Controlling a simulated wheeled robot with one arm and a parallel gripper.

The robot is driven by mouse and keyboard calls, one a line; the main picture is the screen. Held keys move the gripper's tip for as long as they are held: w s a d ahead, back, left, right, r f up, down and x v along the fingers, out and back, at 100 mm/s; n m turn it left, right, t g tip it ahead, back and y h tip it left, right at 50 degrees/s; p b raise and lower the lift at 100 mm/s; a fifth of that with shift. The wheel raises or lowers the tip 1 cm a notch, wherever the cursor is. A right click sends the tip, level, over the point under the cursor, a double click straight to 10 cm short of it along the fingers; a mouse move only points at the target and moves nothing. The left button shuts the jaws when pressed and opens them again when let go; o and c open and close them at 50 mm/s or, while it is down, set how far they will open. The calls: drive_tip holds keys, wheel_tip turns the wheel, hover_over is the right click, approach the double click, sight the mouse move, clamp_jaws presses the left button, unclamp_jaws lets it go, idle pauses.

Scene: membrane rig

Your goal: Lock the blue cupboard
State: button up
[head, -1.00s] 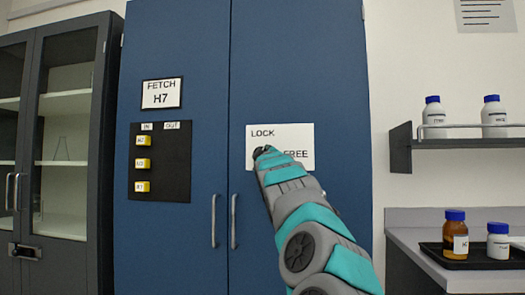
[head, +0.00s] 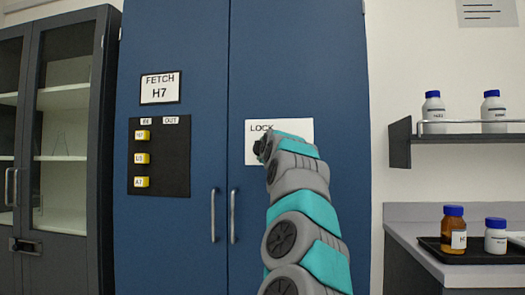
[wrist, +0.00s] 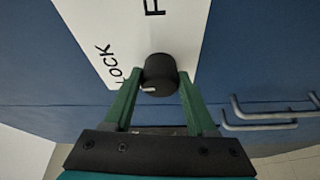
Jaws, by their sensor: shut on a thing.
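The blue cupboard (head: 290,60) stands straight ahead with both doors shut. On its right door is a white plate (head: 293,132) with LOCK at upper left; the FREE lettering is hidden behind my arm. My gripper (head: 262,148) is at the plate's left part. In the wrist view, the green fingers of my gripper (wrist: 160,80) are shut on a round black knob (wrist: 160,70), one on each side. A white mark shows at the knob's lower left edge. In this view, LOCK lies left of the knob and the F of FREE lies above.
Two upright door handles (head: 233,218) are below the plate. A black IN/OUT board (head: 160,185) with yellow tags and a FETCH H7 sign (head: 160,88) are on the left door. A glass-front cabinet (head: 98,150) is at left; a counter (head: 410,212) with bottles is at right.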

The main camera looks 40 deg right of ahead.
idle(0.4)
drive_tip(key=o, duration=1.4)
drive_tip(key=shift+b+v, duration=1.75)
drive_tip(key=shift+v, duration=2.15)
